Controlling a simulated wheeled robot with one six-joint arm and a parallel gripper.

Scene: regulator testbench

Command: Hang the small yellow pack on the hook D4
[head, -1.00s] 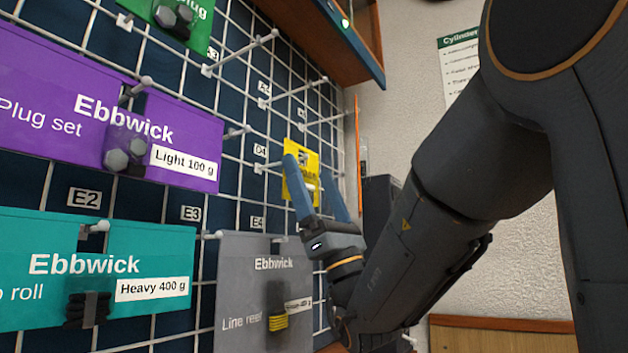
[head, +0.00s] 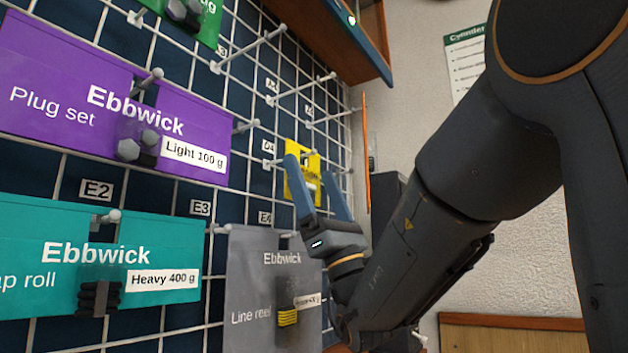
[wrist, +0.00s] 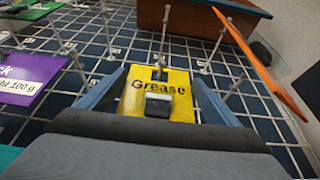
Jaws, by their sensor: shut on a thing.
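The small yellow pack (head: 303,170), printed "Grease", is at my gripper (head: 312,172). In the wrist view, the pack (wrist: 176,106) sits between the two blue fingers of my gripper (wrist: 160,92), which is shut on it. The pack faces me, roughly upright, with a dark slot near its top. The D4 label (head: 269,147) is just left of the pack in the head view, and a hook (head: 271,163) below that label points toward the pack. In the wrist view a rod (wrist: 164,30) rises behind the slot; I cannot tell whether it passes through.
A purple plug set pack (head: 60,80), a teal pack (head: 40,250) and a grey line reel pack (head: 255,290) hang on the grid to the left and below. Empty hooks (head: 305,88) project above. An orange-edged panel (head: 366,150) stands close on the right.

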